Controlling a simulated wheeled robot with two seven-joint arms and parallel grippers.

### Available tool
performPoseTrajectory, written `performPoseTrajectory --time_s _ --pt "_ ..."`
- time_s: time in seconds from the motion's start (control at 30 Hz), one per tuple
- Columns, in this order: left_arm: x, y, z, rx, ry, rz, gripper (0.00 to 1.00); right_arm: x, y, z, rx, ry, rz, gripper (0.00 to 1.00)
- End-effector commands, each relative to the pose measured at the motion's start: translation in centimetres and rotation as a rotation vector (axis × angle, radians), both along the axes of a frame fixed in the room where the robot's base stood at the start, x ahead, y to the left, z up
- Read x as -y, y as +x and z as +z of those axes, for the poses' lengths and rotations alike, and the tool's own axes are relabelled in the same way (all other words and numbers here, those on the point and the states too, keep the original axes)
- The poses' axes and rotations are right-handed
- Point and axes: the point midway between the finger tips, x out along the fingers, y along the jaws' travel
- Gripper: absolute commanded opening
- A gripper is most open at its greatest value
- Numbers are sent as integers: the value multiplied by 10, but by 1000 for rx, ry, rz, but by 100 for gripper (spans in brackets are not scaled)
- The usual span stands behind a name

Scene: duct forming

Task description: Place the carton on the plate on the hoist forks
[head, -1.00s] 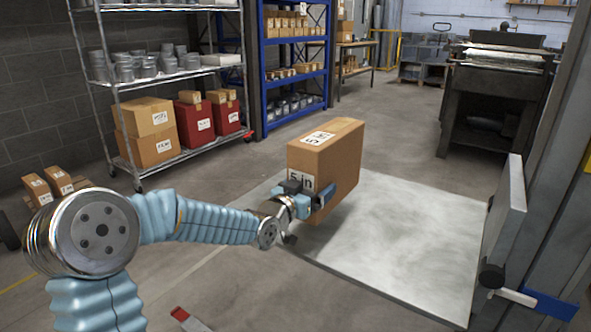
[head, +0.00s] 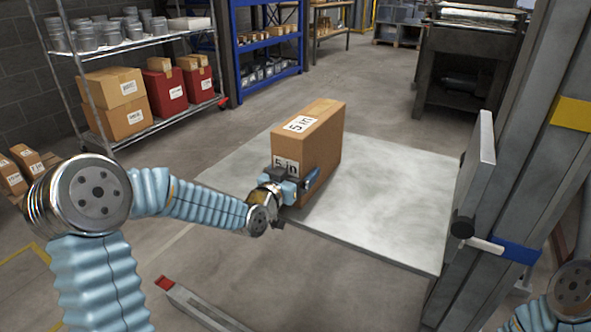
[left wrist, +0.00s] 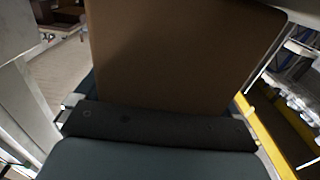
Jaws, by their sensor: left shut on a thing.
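The brown carton (head: 325,140), marked "5 in", stands upright in my left gripper (head: 297,187) at the left part of the grey plate (head: 390,215). The gripper is shut on the carton's lower near end. I cannot tell whether the carton's bottom touches the plate. In the left wrist view the carton (left wrist: 180,50) fills the upper middle, behind the dark gripper pad (left wrist: 160,125). The hoist's grey mast (head: 525,170) rises at the right. The forks under the plate are hidden. My right gripper is out of view; only part of that arm shows at bottom right.
A wire rack (head: 135,47) with cartons, red boxes and cans stands at left. A blue shelf (head: 268,45) and a dark machine (head: 465,65) stand behind. A red-tipped grey beam (head: 205,305) lies low in front. The plate's right part is bare.

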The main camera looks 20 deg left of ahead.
Motion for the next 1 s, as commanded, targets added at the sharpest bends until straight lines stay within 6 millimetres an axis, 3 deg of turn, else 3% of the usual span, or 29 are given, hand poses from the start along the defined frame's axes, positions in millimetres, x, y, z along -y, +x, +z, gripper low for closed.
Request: performPoseTrajectory --time_s 0.37,0.8,1.0 --pt "-1 -2 2 -1 0 0 100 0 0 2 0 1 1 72" --pt "-19 -92 0 -1 2 2 100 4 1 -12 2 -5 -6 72" --pt "-23 -115 0 -1 2 1 100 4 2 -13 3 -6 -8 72"
